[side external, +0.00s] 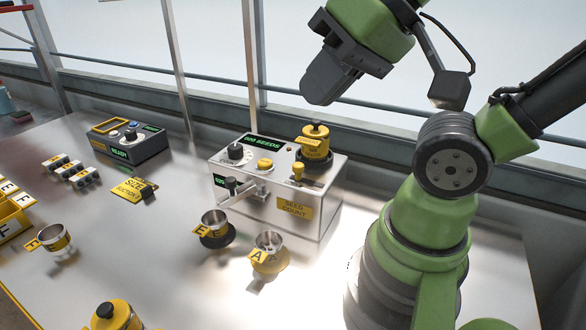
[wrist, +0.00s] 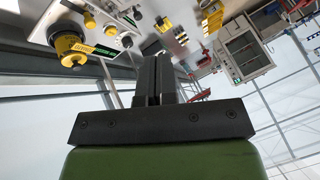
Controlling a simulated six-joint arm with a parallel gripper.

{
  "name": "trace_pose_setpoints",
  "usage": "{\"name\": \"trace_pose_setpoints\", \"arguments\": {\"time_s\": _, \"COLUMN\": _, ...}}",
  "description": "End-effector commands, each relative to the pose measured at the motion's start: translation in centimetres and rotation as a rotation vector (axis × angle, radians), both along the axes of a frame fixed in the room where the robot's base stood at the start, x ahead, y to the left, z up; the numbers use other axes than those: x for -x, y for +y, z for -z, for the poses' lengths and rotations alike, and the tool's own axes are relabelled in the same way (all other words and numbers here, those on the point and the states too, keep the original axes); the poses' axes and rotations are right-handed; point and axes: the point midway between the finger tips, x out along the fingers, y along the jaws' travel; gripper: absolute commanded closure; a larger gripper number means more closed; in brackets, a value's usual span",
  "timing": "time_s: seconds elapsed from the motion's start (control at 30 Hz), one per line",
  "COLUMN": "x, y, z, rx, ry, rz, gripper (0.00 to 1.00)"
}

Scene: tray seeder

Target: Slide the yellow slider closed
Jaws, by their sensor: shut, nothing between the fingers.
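The seed machine (side external: 285,220) is a silver box with a green-lit display and a "SEED COUNT" label. What looks like the yellow slider (side external: 298,172) is a small upright yellow knob on its top, near the front edge. Its exact position along its travel is too small to tell. My gripper (side external: 318,92) is in the air above and behind the machine, apart from it. In the wrist view my gripper (wrist: 153,82) has its dark fingers together with nothing between them. The machine's controls show at the top left there, partly cut off.
Metal cups (side external: 214,222) (side external: 268,241) stand in front. A dark control box (side external: 128,142) is at left.

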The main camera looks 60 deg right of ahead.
Motion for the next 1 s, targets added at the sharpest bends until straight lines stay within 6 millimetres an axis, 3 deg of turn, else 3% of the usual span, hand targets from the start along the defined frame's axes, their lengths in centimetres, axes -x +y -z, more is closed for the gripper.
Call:
{"name": "trace_pose_setpoints", "arguments": {"time_s": 0.47, "x": 0.0, "y": 0.0, "z": 0.0, "rx": 0.0, "ry": 0.0, "rz": 0.0, "gripper": 1.0}}
{"name": "trace_pose_setpoints", "arguments": {"time_s": 0.7, "x": -0.2, "y": 0.1, "z": 1.3, "rx": 0.061, "ry": 0.11, "rz": -0.072, "gripper": 0.52}}
{"name": "trace_pose_setpoints", "arguments": {"time_s": 1.0, "x": -0.3, "y": -0.3, "z": 7.2, "rx": 0.449, "ry": 0.649, "rz": -0.483, "gripper": 0.52}}
